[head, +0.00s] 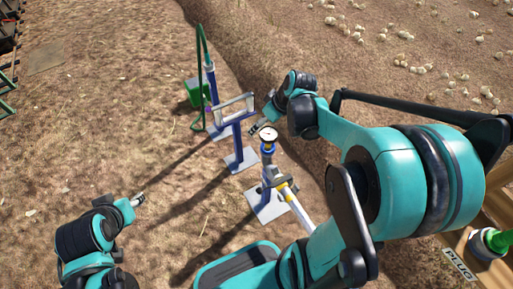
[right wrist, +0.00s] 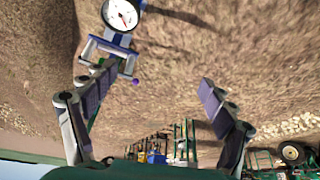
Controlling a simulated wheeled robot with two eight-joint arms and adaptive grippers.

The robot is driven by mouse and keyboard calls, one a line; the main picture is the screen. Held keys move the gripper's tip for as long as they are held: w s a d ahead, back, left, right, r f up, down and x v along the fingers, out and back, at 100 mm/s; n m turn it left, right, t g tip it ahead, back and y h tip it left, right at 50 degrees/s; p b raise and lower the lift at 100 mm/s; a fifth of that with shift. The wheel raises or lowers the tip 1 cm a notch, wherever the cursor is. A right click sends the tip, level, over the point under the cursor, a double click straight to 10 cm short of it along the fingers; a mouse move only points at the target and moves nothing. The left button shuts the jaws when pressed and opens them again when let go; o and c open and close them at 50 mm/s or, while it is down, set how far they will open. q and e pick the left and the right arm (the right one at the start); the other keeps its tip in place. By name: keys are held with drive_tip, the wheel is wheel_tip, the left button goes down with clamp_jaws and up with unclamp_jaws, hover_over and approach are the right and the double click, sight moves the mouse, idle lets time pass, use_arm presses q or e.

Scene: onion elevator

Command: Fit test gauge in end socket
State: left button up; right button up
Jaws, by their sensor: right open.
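The test gauge (head: 267,134), a round white dial, stands on top of a blue fitting with a yellow collar (head: 268,148), on an upright post at the pipe end. It looks upright; how deep it sits in the socket cannot be seen. In the right wrist view the gauge dial (right wrist: 121,14) is at the top left, beyond the fingers. My right gripper (right wrist: 156,77) is open and empty, apart from the gauge; in the head view it is just behind it. My left gripper (head: 138,199) hangs over bare soil at the left, its fingers too small to judge.
A blue post with a pale U-shaped bracket (head: 236,110) stands behind the gauge. Farther back are a blue standpipe with a green hose (head: 204,60) and a green box (head: 195,93). A wooden rack with a PLUG label (head: 458,264) and green plug (head: 495,241) is at right.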

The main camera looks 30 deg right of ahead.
drive_tip(key=s+a+r+m+t+h, duration=0.2)
drive_tip(key=s+a+r+m, duration=0.2)
drive_tip(key=s+a, duration=0.4)
drive_tip(key=shift+s+a+r+t, duration=0.35)
drive_tip(key=shift+s+r, duration=0.55)
drive_tip(key=shift+s, duration=1.15)
